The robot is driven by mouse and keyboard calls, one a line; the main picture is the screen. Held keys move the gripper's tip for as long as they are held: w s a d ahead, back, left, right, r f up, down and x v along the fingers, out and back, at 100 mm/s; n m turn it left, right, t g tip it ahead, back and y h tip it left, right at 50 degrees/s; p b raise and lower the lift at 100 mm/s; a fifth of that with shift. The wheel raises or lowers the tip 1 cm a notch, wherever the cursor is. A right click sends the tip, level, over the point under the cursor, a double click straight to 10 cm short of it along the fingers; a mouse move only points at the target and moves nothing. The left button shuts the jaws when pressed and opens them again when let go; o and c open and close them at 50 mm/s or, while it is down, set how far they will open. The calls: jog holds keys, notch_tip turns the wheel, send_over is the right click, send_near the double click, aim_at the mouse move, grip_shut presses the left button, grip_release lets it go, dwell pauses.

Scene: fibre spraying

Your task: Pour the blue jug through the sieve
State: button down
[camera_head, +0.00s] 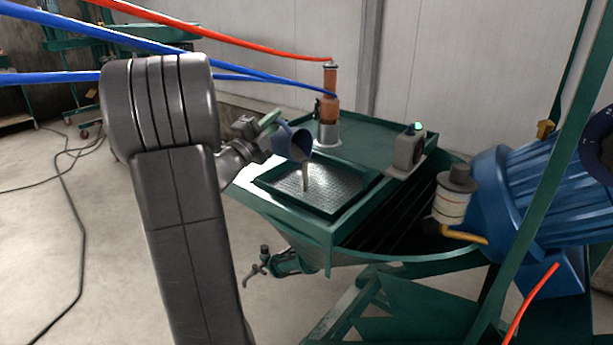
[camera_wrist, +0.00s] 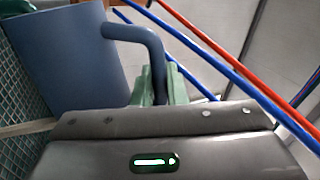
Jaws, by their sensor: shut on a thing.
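The blue jug (camera_head: 291,142) is tilted over the sieve in the head view, and a thin grey-beige stream (camera_head: 305,177) falls from its mouth onto the mesh. The sieve (camera_head: 318,187) is a square mesh in a dark green frame on top of the green machine. My gripper (camera_head: 266,126) is shut on the jug's handle. In the wrist view the jug (camera_wrist: 70,60) is at the upper left, with its curved handle (camera_wrist: 150,50) running down to the green finger (camera_wrist: 170,90) of my gripper. The inside of the jug is hidden.
Behind the sieve stands an orange cylinder (camera_head: 330,95) with hoses. A grey box with a green light (camera_head: 408,148) sits on the right of the machine top. A big blue motor (camera_head: 540,195) is at right. Blue and red hoses (camera_head: 240,42) cross above my arm. Open floor lies at left.

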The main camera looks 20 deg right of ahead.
jog(key=shift+s+d+r+m+g+h+b, duration=0.2)
jog(key=shift+s+m+g+b, duration=0.1)
jog(key=shift+m+b, duration=0.3)
jog(key=shift+s+d+r+m+g+h+b, duration=0.2)
jog(key=shift+s+m+b, duration=0.15)
jog(key=shift+b, duration=0.3)
jog(key=shift+s+d+r+m+g+h+b, duration=0.1)
jog(key=shift+s+d+m+g+h+b, duration=0.2)
jog(key=shift+m+b, duration=0.45)
jog(key=shift+s+d+r+m+g+y+b, duration=0.1)
jog(key=shift+s+m+g+b, duration=0.2)
jog(key=shift+s+m+b, duration=0.35)
jog(key=shift+s+d+r+m+g+h+b, duration=0.1)
jog(key=shift+s+d+m+g+h+b, duration=0.15)
jog(key=shift+m+b, duration=0.5)
